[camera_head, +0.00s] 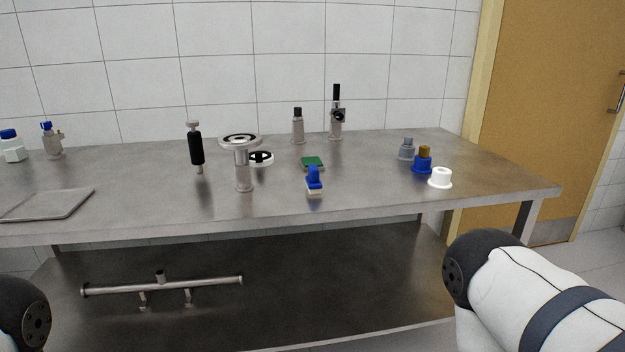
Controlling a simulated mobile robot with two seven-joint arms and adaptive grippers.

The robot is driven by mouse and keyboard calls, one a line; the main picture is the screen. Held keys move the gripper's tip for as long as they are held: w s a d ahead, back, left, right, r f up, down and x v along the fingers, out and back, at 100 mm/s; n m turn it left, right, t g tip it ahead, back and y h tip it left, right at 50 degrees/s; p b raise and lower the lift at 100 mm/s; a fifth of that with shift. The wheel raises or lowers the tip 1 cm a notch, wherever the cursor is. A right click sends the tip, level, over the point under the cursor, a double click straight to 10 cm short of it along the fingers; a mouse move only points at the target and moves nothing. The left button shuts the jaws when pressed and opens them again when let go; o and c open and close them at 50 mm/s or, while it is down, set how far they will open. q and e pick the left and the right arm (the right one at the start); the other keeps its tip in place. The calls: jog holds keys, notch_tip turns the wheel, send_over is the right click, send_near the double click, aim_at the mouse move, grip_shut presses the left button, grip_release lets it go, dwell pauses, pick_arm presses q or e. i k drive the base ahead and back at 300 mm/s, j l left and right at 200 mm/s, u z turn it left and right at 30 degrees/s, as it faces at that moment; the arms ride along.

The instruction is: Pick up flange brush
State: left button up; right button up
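A small brush with a blue handle and pale bristles (314,181), which looks like the flange brush, stands near the front middle of the metal table (350,205). Its bristles rest on the tabletop and its handle points up. Nothing touches it from the front. Neither of my grippers is in view. Only a dark joint of my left arm shows at the bottom left corner, and a white link of my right arm at the bottom right.
Left of the brush stands a metal flanged piece (243,170), with a black-handled tool (196,147) beyond it. A green pad (312,163) lies just behind. Blue (422,164) and white (440,178) fittings stand right. A tray (45,204) lies left; a pipe (162,286) is on the lower shelf.

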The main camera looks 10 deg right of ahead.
aim_at(314, 184)
jog(key=i+l+u, duration=0.1)
jog(key=l+u, duration=0.25)
jog(key=l, duration=0.25)
jog(key=l+u, duration=0.4)
jog(key=l, duration=0.2)
jog(key=l+u, duration=0.35)
jog(key=l, duration=0.25)
